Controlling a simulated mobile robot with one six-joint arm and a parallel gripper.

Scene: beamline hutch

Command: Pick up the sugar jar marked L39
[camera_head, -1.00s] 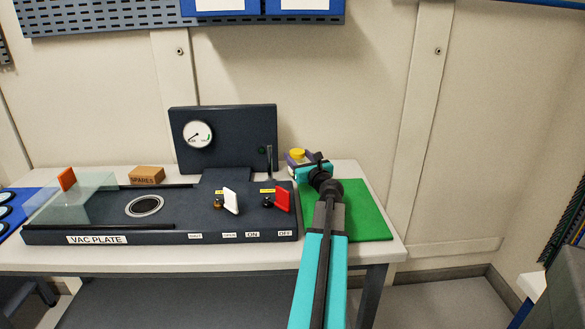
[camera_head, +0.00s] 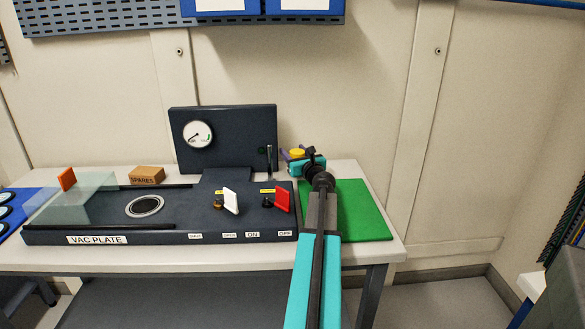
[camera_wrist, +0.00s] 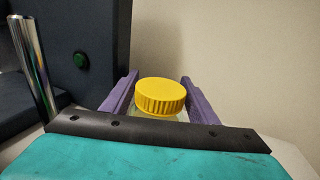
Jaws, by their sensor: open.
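A jar with a ribbed yellow lid (camera_wrist: 161,96) stands at the back of the table, beside the gauge panel. In the head view its yellow lid (camera_head: 297,153) shows just past my wrist. My gripper (camera_wrist: 160,88) is open, with its purple fingers on either side of the jar. A gap shows between the lid and each finger in the wrist view. The jar's body is mostly hidden behind my gripper's palm, and no L39 marking can be read.
The VAC PLATE unit (camera_head: 100,240) with its white and red levers fills the table's left and middle. Its dark gauge panel (camera_head: 240,130) stands close left of my gripper; a metal rod (camera_wrist: 33,62) is near. A green mat (camera_head: 362,212) lies bare at right. The wall is behind.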

